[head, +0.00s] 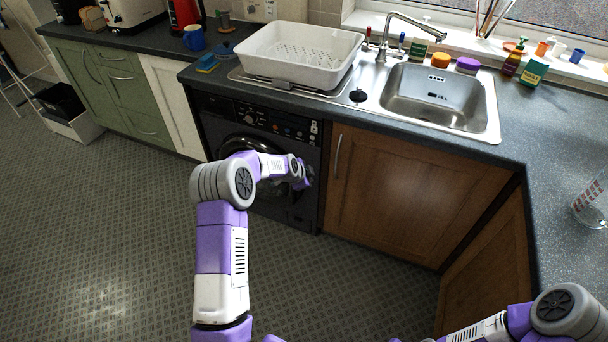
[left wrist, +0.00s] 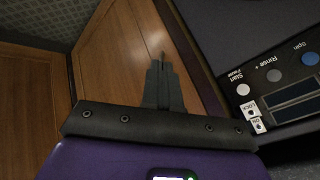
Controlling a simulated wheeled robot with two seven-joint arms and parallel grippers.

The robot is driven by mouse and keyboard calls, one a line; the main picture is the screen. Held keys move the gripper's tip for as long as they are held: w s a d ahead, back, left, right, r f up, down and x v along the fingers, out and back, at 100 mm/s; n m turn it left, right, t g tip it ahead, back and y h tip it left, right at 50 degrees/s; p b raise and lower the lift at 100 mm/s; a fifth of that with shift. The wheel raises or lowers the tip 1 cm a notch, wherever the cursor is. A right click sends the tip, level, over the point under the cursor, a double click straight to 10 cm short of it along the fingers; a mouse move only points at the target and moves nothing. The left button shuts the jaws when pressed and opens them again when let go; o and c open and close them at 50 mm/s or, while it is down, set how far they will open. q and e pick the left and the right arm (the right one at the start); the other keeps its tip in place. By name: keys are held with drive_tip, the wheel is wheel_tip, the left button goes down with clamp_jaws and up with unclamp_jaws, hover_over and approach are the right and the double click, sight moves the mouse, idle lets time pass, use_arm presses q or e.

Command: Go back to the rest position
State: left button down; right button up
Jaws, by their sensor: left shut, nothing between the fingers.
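My left gripper (head: 307,176) reaches in front of the dark washing machine (head: 272,205), near its right edge, and shows small in the head view. In the left wrist view its dark fingers (left wrist: 163,82) are together with nothing between them. The washing machine's buttons and panel (left wrist: 280,85) lie to the right there, and wooden cupboard doors (left wrist: 115,50) lie behind and to the left. My right arm shows at the bottom right of the head view, but its gripper is out of the picture.
The wooden cupboard (head: 410,190) is right of the washing machine, with a vertical handle (head: 337,155) close to my left gripper. The worktop above holds a white basin (head: 300,55) and a steel sink (head: 435,95). The floor (head: 110,230) at left is clear.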

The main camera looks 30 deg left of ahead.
use_arm(q)
drive_tip(key=s+d+f+n+g+h+p, duration=0.25)
drive_tip(key=s+d+f+n+p, duration=0.35)
drive_tip(key=s+d, duration=0.75)
drive_tip(key=s+d+f+n+g, duration=0.1)
drive_tip(key=s+d, duration=0.4)
drive_tip(key=s, duration=0.6)
drive_tip(key=s+d+f+n+g, duration=0.1)
drive_tip(key=s+d+n+g, duration=0.2)
drive_tip(key=s, duration=0.9)
drive_tip(key=d+n, duration=0.2)
drive_tip(key=n, duration=0.1)
drive_tip(key=shift+s+h+p, duration=0.3)
drive_tip(key=shift+h, duration=0.05)
